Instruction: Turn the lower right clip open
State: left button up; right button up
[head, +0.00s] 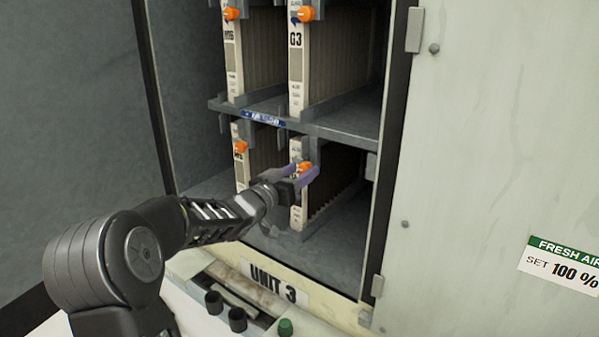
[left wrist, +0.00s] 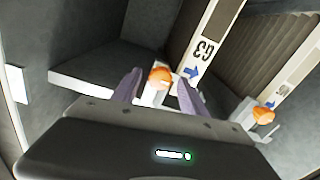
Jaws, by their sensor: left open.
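The lower right clip (head: 305,167) is a small orange knob on the front edge of the lower right pale filter panel (head: 298,215). My left gripper (head: 292,173) is in front of this panel, its purple fingers partly covering it. In the left wrist view, an orange clip (left wrist: 160,77) shows between the open fingers of my left gripper (left wrist: 158,84), with a visible gap on the right side. I cannot tell whether either finger touches it. A panel marked G3 (left wrist: 205,48) rises beside it. The clip's exact turn is hard to make out. My right gripper is not in view.
Other orange clips sit at upper left (head: 231,13), upper right (head: 306,14) and lower left (head: 241,147). A grey shelf (head: 340,127) runs above my gripper. The cabinet's pale right wall (head: 480,130) borders the opening. A UNIT 3 label (head: 274,286) marks the sill.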

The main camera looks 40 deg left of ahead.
pick_arm(q)
grip_shut()
dwell(0.3)
dwell(0.4)
jog(key=m+b, duration=0.8)
jog(key=shift+d+f, duration=0.1)
jog(key=shift+f, duration=0.1)
jog(key=shift+m+h+b, duration=0.4)
jog(key=shift+m+b, duration=2.65)
jog(key=shift+m, duration=1.95)
